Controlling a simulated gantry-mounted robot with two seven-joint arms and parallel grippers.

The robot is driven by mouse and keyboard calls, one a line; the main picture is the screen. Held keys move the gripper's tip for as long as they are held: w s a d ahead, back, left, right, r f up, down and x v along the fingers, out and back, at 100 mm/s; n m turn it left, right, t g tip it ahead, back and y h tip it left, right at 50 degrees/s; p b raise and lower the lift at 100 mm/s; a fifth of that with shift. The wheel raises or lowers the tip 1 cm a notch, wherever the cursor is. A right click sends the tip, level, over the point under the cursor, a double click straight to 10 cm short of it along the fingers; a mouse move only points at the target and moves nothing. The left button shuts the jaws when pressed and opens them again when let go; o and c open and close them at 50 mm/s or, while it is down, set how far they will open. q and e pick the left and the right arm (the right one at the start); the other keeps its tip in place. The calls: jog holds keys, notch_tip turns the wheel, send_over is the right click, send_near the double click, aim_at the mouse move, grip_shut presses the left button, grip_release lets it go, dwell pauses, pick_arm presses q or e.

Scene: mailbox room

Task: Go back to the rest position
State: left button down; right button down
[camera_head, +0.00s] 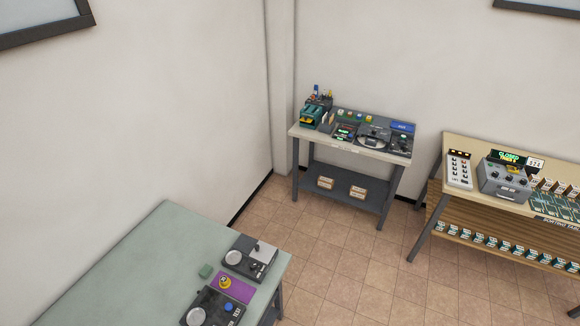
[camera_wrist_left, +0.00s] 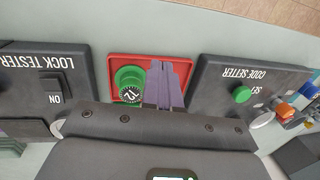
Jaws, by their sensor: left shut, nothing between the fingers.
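My left gripper (camera_wrist_left: 166,84) shows in the left wrist view, with its two purple-grey fingers together and nothing between them. The fingers are over the right part of a red square pad (camera_wrist_left: 114,66). A green round dial lock (camera_wrist_left: 130,82) lies on that pad, just left of the fingers in the picture, and I see no grip on it. My right gripper is in neither view. The head view shows no arm or gripper of mine.
In the left wrist view, a dark lock tester (camera_wrist_left: 60,80) stands left of the pad and a code setter (camera_wrist_left: 225,85) right of it. In the head view there are a green-topped table (camera_head: 130,265), a grey workbench (camera_head: 350,155), a sorting table (camera_head: 480,201) and open tiled floor (camera_head: 350,265).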

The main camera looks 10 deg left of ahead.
pick_arm(q)
jog(key=s+d+r+m+t+p, duration=0.1)
jog(key=s+d+r+m, duration=0.25)
jog(key=s+r, duration=0.55)
jog(key=d+r+m+t, duration=0.2)
jog(key=r+m, duration=0.4)
jog(key=r, duration=0.5)
jog(key=d+r+m+t, duration=0.2)
jog(key=d+r+m, duration=0.2)
jog(key=r, duration=0.8)
jog(key=shift+w+m+h, duration=0.3)
jog(key=shift+m, duration=0.85)
